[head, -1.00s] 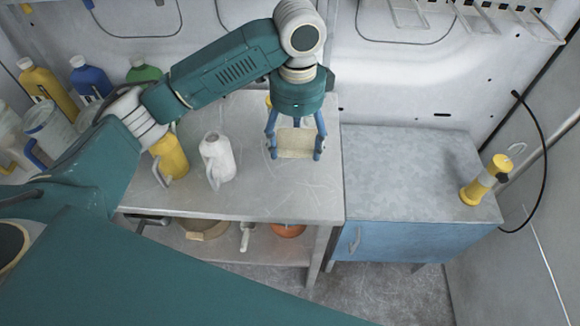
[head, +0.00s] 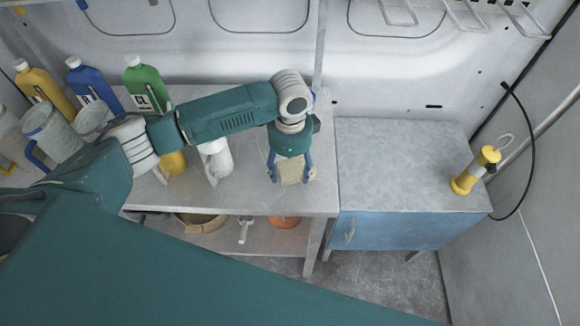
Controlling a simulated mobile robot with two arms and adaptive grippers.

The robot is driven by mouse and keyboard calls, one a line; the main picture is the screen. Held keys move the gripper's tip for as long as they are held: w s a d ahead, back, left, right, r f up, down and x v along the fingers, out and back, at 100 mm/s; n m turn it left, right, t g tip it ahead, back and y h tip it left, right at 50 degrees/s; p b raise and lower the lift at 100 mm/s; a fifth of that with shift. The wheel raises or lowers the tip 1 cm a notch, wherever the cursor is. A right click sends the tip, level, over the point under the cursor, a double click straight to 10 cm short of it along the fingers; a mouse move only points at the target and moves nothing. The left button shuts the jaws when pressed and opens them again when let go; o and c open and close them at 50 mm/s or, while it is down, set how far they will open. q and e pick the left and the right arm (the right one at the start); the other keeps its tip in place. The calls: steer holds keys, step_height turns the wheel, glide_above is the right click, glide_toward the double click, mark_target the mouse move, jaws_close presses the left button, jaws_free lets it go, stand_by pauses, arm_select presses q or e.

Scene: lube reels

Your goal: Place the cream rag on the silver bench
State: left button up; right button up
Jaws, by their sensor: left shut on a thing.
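My left gripper (head: 291,179) points down over the right part of the silver bench (head: 240,194), near its front edge. It is shut on the cream rag (head: 291,171), a small pale piece between its two blue fingers. I cannot tell whether the rag touches the bench top or hangs just above it. My right gripper is not in view.
A white jug (head: 217,161) and a yellow jug (head: 173,163), partly hidden by my arm, stand on the bench. Green (head: 147,85), blue (head: 91,84) and yellow (head: 43,86) bottles stand at left. A blue cabinet (head: 395,231) at right bears a yellow lamp (head: 474,171).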

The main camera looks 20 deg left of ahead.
mark_target(290, 170)
arm_select(q)
steer(key=o, duration=1.5)
steer(key=shift+f, duration=0.1)
step_height(290, 170, up, 12)
steer(key=b, duration=0.3)
